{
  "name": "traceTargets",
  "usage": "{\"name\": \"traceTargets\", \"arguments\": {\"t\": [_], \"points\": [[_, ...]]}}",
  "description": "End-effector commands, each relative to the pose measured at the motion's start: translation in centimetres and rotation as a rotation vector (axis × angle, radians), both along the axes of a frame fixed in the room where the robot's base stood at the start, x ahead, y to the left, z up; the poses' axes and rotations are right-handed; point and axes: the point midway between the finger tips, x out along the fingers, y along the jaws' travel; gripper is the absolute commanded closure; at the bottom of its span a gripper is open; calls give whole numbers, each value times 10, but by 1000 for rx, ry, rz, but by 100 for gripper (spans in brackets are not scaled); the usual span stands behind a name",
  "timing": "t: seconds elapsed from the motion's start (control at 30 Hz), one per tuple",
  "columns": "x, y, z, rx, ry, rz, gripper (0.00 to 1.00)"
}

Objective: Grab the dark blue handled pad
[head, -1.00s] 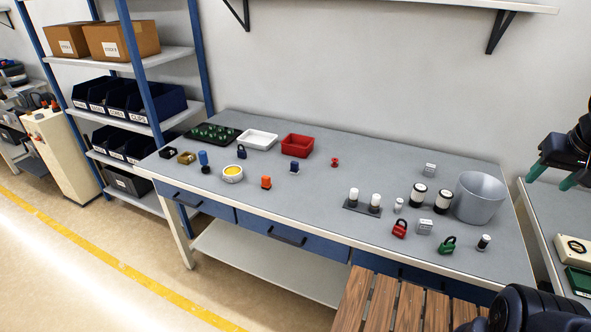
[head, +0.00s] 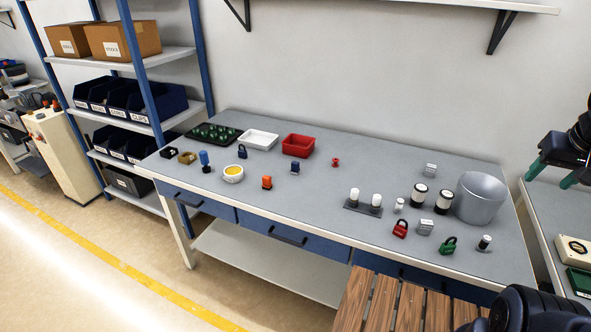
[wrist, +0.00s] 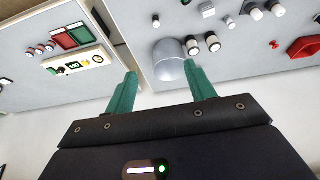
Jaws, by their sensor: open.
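A small dark blue block with an upright grip (head: 295,168) stands on the grey workbench, left of the middle in the head view, and looks like the handled pad. A dark blue padlock-shaped piece (head: 242,152) stands further left, near the white tray. I cannot make out either in the wrist view. My gripper (head: 553,174) is at the far right of the head view, far from both. Its two green fingers (wrist: 162,88) are spread apart with nothing between them.
The workbench (head: 300,215) also bears an orange-topped piece (head: 267,183), a blue-topped one (head: 204,157), a yellow-filled bowl (head: 233,173) and a red tray (head: 298,146). A large grey cup (head: 481,198) stands at the right among several small pieces. The bench's middle is largely clear.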

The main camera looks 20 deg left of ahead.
Motion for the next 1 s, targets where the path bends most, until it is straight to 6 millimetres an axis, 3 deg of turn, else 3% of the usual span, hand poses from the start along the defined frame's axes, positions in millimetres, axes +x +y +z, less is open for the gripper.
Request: {"name": "traceTargets", "arguments": {"t": [0.17, 0.47, 0.77, 1.0], "points": [[31, 17, 9, -30, 14, 82, 45], [104, 69, 19, -91, 42, 295, 45], [173, 137, 12, -125, 65, 520, 45], [221, 202, -6, -131, 78, 701, 45]]}}
